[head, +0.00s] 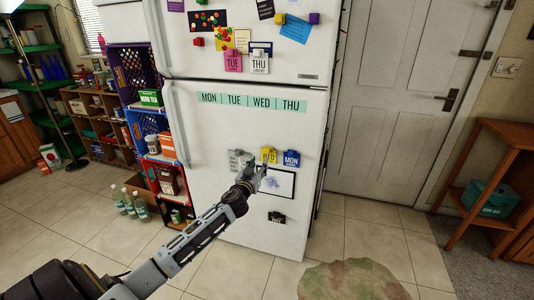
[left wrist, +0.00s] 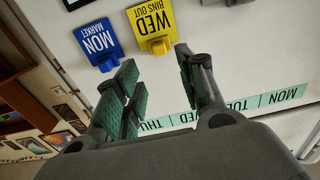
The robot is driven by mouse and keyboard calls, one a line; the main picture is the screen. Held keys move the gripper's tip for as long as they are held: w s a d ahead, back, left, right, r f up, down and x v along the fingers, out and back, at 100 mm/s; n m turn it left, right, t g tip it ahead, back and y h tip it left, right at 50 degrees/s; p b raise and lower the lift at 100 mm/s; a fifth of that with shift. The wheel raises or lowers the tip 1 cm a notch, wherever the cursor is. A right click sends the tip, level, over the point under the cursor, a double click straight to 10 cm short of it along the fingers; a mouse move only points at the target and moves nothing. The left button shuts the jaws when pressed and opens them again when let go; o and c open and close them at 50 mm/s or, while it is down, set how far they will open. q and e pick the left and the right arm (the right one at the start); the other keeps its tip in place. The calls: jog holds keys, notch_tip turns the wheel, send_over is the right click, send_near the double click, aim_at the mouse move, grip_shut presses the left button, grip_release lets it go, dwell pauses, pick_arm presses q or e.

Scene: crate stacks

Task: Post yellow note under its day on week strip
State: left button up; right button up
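The yellow note (head: 269,155) hangs on the lower fridge door, between a grey note (head: 236,160) and a blue note (head: 291,158). In the left wrist view, upside down, the yellow note (left wrist: 153,20) reads WED, BINS OUT; the blue note (left wrist: 95,42) reads MON, MARKET. The green week strip (head: 252,102), with MON, TUE, WED and THU, is above them; part of it shows in the left wrist view (left wrist: 238,105). My left gripper (head: 260,170) is just below the yellow note. Its fingertips (left wrist: 157,60) are apart, with nothing between them. My right gripper is not in view.
A framed drawing (head: 277,183) and a black clip (head: 276,217) are lower on the door. Pink TUE (head: 233,62) and white THU (head: 259,63) notes hang on the upper door. Crates (head: 160,146) stand left of the fridge. The door space under the strip is clear.

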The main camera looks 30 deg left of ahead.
aim_at(266, 152)
pick_arm(q)
jog(key=shift+w, duration=0.15)
jog(key=shift+b+x, duration=0.3)
jog(key=shift+x, duration=3.25)
jog(key=shift+b+x, duration=0.65)
jog(key=shift+x, duration=0.7)
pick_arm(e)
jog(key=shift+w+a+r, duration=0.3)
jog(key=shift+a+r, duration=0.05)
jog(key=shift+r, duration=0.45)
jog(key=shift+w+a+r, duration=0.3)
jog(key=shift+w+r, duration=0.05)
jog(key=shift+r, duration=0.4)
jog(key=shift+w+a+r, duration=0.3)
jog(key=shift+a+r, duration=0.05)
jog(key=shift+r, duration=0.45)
pick_arm(q)
jog(key=c, duration=0.8)
jog(key=shift+o, duration=0.2)
